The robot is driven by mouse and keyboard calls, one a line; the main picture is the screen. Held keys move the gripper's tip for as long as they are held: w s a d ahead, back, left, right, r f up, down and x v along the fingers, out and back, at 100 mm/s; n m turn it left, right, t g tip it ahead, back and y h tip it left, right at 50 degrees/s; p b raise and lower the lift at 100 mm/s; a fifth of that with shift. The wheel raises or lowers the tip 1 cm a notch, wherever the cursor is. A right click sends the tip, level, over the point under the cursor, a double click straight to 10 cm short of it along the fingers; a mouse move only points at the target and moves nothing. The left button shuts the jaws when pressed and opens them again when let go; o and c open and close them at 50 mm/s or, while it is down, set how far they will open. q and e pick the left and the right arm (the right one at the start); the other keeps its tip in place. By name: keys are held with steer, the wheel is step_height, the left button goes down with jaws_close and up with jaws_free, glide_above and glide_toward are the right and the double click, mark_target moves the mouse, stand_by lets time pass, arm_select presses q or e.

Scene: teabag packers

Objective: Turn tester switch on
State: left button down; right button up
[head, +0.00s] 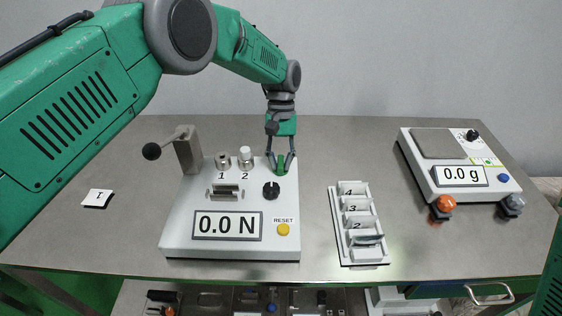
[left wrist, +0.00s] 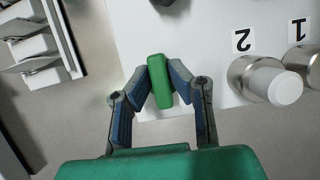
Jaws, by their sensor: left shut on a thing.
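The white tester (head: 178,225) stands on the table left of the middle, its display (head: 227,226) reading "0.0 N". A green switch (head: 281,166) is at its back right corner; it also shows in the left wrist view (left wrist: 159,80). My left gripper (head: 282,160) reaches down from above and is shut on this switch. In the left wrist view the fingers (left wrist: 160,88) touch it from both sides. The fingers partly cover the switch, so I cannot tell which way it is set. My right gripper is not in view.
A scale (head: 413,176) stands at the right. A "T" packet (head: 97,198) lies left.

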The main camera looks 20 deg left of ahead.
arm_select(q)
steer(key=shift+w+r, duration=0.2)
steer(key=shift+w, duration=0.1)
steer(key=c, duration=1.5)
jaws_free()
steer(key=shift+c, duration=0.2)
steer(key=shift+f, duration=0.2)
steer(key=shift+r, duration=0.35)
steer(key=v, duration=1.1)
steer(key=shift+w, duration=0.25)
